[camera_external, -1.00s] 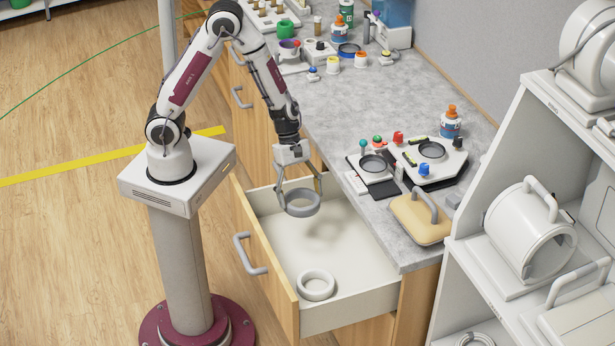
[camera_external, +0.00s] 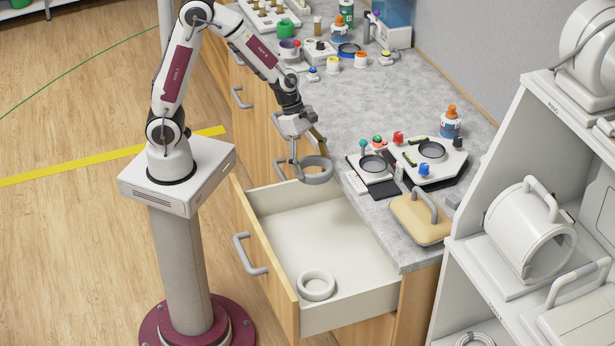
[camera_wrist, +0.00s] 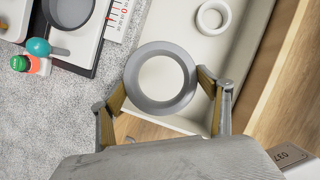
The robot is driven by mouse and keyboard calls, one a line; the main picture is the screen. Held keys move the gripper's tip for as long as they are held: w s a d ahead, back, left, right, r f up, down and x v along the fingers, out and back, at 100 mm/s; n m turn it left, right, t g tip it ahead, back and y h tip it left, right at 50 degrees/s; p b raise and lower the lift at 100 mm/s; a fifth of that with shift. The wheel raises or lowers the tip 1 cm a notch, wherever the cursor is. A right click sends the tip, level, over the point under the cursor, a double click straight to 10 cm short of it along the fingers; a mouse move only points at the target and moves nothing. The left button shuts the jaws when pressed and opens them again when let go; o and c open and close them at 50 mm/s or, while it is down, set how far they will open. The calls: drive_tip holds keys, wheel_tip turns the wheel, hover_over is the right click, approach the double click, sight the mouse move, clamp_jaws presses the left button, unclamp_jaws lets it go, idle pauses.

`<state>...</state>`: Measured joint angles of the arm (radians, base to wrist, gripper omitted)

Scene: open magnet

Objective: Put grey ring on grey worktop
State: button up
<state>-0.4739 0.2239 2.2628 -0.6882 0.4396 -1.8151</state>
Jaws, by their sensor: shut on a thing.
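A grey ring (camera_external: 312,176) is held in my gripper (camera_external: 309,166), above the back end of the open drawer and close to the worktop's edge. In the wrist view my gripper (camera_wrist: 165,92) has its fingers on both sides of the grey ring (camera_wrist: 134,84), touching its outer rim. The grey speckled worktop (camera_external: 340,120) lies to the right of the ring in the external view. It fills the left side of the wrist view (camera_wrist: 60,120).
A white ring (camera_external: 316,285) lies in the open drawer (camera_external: 340,240). On the worktop stand white devices with coloured knobs (camera_external: 428,160), a tan block with a handle (camera_external: 420,218) and a bottle (camera_external: 450,125). Bare worktop lies between these and the small items at the back.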

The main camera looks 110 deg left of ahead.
drive_tip(key=w+a+r+n+y, duration=0.1)
drive_tip(key=w+a+r+n, duration=0.15)
drive_tip(key=a, duration=0.85)
drive_tip(key=w+a+r+n+y, duration=0.15)
drive_tip(key=a+r, duration=0.25)
drive_tip(key=a, duration=0.7)
drive_tip(key=s+a+r+n, duration=0.1)
drive_tip(key=s+a, duration=0.3)
drive_tip(key=a, duration=0.7)
drive_tip(key=s+a+r+n, duration=0.2)
drive_tip(key=s+a+n, duration=0.1)
drive_tip(key=a, duration=0.8)
drive_tip(key=shift+s+a+r+y, duration=0.15)
drive_tip(key=shift+s+y, duration=0.3)
drive_tip(key=shift+s, duration=0.3)
drive_tip(key=shift+f, duration=3.1)
drive_tip(key=shift+f, duration=0.1)
drive_tip(key=shift+f, duration=1.75)
